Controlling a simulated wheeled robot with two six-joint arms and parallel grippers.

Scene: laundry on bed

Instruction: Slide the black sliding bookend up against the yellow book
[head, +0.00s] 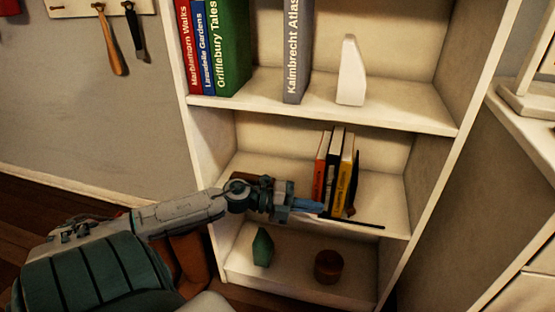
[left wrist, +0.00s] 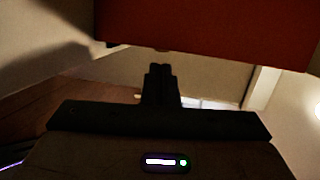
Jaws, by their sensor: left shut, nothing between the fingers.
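The yellow book (head: 344,180) stands on the middle shelf, at the right end of a short row with a black book (head: 333,160) and an orange-red book (head: 320,165). The black bookend (head: 354,182) stands just right of the yellow book, and a thin dark strip (head: 355,223) lies along the shelf front. Any gap between bookend and book is too small to tell. My left gripper (head: 318,207) is shut and empty, in front of the row's lower left. The left wrist view shows its closed fingers (left wrist: 161,75) below a red surface (left wrist: 210,25). My right gripper is out of view.
The upper shelf holds large books, including a grey one (head: 297,50), and a white bookend-like piece (head: 350,72). The bottom shelf holds a green faceted object (head: 262,247) and a round brown pot (head: 328,266). The middle shelf is clear at right.

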